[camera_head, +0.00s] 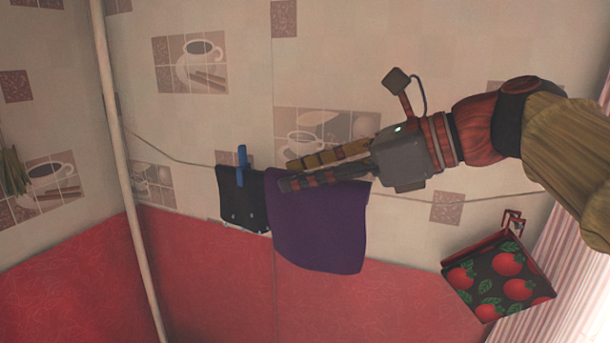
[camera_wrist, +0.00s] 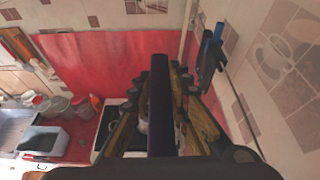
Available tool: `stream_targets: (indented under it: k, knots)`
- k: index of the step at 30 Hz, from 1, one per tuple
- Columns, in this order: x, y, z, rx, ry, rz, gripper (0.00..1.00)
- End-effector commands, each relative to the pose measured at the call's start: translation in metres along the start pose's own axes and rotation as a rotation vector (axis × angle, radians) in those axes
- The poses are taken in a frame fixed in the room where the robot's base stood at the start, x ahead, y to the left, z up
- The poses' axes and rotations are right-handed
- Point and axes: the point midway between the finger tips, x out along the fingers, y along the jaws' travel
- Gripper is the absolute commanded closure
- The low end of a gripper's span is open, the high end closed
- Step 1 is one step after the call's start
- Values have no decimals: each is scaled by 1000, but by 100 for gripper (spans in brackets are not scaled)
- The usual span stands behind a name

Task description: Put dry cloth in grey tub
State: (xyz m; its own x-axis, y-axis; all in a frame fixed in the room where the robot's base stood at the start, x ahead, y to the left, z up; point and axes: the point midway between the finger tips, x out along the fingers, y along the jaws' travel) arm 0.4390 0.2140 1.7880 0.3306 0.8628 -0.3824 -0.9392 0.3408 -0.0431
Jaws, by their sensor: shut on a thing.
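A purple cloth (camera_head: 318,228) hangs beside the line against the tiled wall in the head view. My gripper (camera_head: 287,175) is shut on its top edge, reaching in from the right. In the wrist view the cloth (camera_wrist: 160,110) shows as a dark upright strip between my fingers (camera_wrist: 160,78). I cannot tell whether the cloth still rests on the line. A grey tub (camera_wrist: 44,138), boxy and open, stands at the lower left of the wrist view, on or near the counter. The tub is not seen in the head view.
A black item (camera_head: 240,205) hangs from the line (camera_head: 170,157) by a blue peg (camera_head: 242,165), just left of the cloth. A tomato-print pot holder (camera_head: 498,280) hangs at the right. A pale pole (camera_head: 125,170) stands left. Several pots (camera_wrist: 58,106) stand near the tub.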

Motion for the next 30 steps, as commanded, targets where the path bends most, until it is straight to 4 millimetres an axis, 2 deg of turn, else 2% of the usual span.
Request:
stream_targets:
  k: [5,25,30]
  knots:
    - [-2,0,4,0,0,0,100]
    - [-20,-3,49,0,0,0,100]
    - [-22,-3,52,0,0,0,100]
